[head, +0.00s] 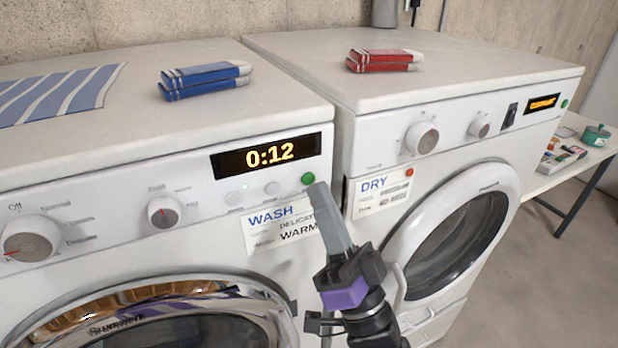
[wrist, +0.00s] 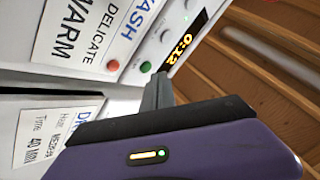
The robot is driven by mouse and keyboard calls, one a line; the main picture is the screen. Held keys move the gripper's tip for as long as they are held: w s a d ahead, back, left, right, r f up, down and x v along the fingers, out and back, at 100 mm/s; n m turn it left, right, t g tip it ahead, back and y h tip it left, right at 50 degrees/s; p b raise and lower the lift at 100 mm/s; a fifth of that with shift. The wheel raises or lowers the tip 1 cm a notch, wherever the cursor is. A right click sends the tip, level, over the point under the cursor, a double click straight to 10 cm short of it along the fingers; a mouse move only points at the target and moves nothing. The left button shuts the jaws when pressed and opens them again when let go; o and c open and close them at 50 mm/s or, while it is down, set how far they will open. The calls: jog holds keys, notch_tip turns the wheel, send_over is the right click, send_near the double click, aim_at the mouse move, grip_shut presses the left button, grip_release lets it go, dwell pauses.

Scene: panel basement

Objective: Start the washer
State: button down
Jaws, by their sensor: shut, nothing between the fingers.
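The white washer (head: 120,185) stands at left in the head view. Its lit display (head: 266,153) reads 0:12 and also shows in the wrist view (wrist: 186,41). A green button (head: 308,179) sits just below the display's right end. The large left dial (head: 30,240), marked Off at its top, has its red pointer toward the lower left. A smaller dial (head: 163,211) is beside it. A card (head: 280,225) reads WASH, DELICATE, WARM. My gripper (head: 319,190) is shut and empty, its tip close beside the green button; contact cannot be told.
The dryer (head: 430,85) stands at right with a DRY card (head: 384,189). The round washer door (head: 160,310) is below the panel. A side table (head: 585,160) holds small items at far right.

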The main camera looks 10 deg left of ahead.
jog(key=shift+w, duration=0.15)
jog(key=shift+w+a, duration=0.2)
jog(key=shift+a, duration=0.05)
